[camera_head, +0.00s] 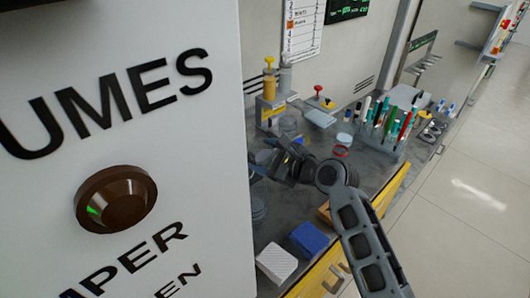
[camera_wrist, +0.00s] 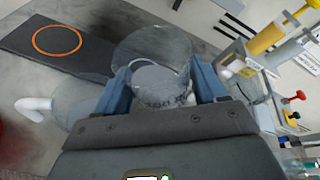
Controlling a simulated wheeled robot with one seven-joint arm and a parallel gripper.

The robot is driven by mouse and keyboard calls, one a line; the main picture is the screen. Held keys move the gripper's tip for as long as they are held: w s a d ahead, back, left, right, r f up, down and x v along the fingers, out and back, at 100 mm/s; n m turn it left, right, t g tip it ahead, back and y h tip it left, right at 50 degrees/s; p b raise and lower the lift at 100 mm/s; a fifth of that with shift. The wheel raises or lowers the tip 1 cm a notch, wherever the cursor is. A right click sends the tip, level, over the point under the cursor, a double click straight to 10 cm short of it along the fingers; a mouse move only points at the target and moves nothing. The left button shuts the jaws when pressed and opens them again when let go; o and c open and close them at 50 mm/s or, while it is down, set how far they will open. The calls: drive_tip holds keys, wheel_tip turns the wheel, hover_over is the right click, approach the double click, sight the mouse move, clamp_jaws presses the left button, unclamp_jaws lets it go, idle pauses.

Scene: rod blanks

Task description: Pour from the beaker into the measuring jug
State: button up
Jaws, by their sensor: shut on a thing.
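My gripper (camera_wrist: 163,84) is shut on a clear glass beaker (camera_wrist: 152,48), with one blue finger on each side of it in the wrist view. The beaker looks tilted, and its rim faces away from my gripper. A clear vessel with a pale spout or handle (camera_wrist: 36,104), which may be the measuring jug, shows at the left, partly hidden behind my left finger and the gripper body. I cannot tell whether it touches the beaker. In the head view my gripper (camera_head: 274,160) is over the bench, and the held beaker is hard to make out.
A dark mat with an orange ring (camera_wrist: 57,41) lies on the bench. Yellow dispensers (camera_head: 269,85) stand at the back. A rack of pens and tubes (camera_head: 385,125) is to the right. A blue box (camera_head: 309,238) is near the front. A large white panel (camera_head: 120,60) blocks the left.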

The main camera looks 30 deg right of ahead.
drive_tip(key=shift+d+f+b, duration=0.1)
drive_tip(key=shift+f+b, duration=0.15)
drive_tip(key=shift+b, duration=0.35)
drive_tip(key=shift+s+a+n+b, duration=0.1)
drive_tip(key=shift+a+n+b, duration=0.1)
drive_tip(key=shift+n+b, duration=0.15)
drive_tip(key=n+b, duration=0.1)
drive_tip(key=b, duration=0.2)
drive_tip(key=n+t+h+b, duration=0.1)
drive_tip(key=b, duration=0.2)
drive_tip(key=shift+s+a+n+t, duration=0.15)
drive_tip(key=shift+a+n+t, duration=0.15)
drive_tip(key=shift+n, duration=0.05)
drive_tip(key=shift+r, duration=0.3)
drive_tip(key=shift+s+a+f+n+t+h+b, duration=0.15)
drive_tip(key=shift+n+t+h+b, duration=0.3)
drive_tip(key=shift+n, duration=0.65)
drive_tip(key=shift+s+a+f+n+t+h+b, duration=0.15)
drive_tip(key=shift+n+t+b, duration=0.1)
drive_tip(key=shift+n+b, duration=0.35)
drive_tip(key=shift+w+a+f+n+t+b, duration=0.1)
drive_tip(key=shift+n+t+b, duration=0.25)
drive_tip(key=shift+b, duration=0.4)
drive_tip(key=shift+s+a+f+n+t+h+b, duration=0.1)
drive_tip(key=shift+f+n+t+b, duration=0.05)
drive_tip(key=shift+n+b, duration=0.45)
idle(2.8)
